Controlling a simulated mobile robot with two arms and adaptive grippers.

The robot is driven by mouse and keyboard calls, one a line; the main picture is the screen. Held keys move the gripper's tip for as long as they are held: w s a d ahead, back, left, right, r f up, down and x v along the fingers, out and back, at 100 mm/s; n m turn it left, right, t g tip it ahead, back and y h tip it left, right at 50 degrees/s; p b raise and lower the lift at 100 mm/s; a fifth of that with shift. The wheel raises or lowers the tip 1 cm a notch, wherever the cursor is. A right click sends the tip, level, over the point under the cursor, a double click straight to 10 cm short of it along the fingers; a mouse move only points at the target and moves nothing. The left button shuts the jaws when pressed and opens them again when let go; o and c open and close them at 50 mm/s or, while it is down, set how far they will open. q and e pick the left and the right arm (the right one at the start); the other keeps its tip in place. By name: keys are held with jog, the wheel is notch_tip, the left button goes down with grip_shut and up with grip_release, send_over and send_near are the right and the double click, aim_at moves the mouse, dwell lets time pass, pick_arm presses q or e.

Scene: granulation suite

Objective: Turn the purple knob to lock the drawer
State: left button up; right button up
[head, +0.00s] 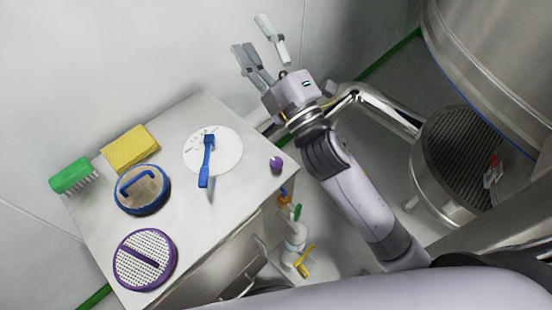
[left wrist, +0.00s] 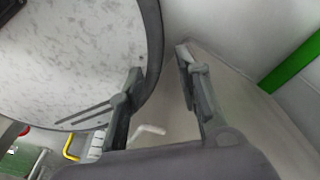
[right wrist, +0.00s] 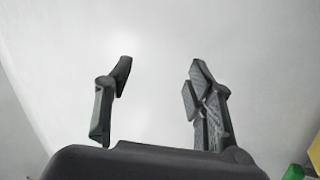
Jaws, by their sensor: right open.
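The purple knob (head: 276,164) is a small round knob at the right corner of the steel cabinet's top (head: 240,182) in the head view. The cabinet's drawer front with handles (head: 262,248) shows only in part, at a steep angle. My right gripper (head: 252,35) is open and empty, beyond the cabinet's back right corner near the wall, apart from the knob. The right wrist view shows its spread fingers (right wrist: 158,80) before a blank pale surface.
A steel machine (head: 490,60) stands right.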

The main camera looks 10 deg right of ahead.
jog(key=s+a+r+n+g+y, duration=0.55)
jog(key=a+n+y, duration=0.25)
jog(key=n+y, duration=0.35)
jog(key=s+a+n+g+y, duration=0.1)
jog(key=s+a+n+g, duration=0.25)
jog(key=n+g, duration=0.5)
jog(key=s+a+n+g+y, duration=0.1)
jog(key=s+a+n+g, duration=0.2)
jog(key=a+n+g, duration=0.35)
jog(key=n+h, duration=1.4)
jog(key=h, duration=0.9)
send_over(276, 161)
notch_tip(276, 161, down, 20)
jog(key=shift+g+y, duration=0.25)
jog(key=shift+g, duration=0.1)
notch_tip(276, 161, down, 17)
jog(key=p, duration=0.3)
jog(key=shift+s+r, duration=0.1)
jog(key=shift+r, duration=0.1)
jog(key=shift+c, duration=0.4)
jog(key=c, duration=1.1)
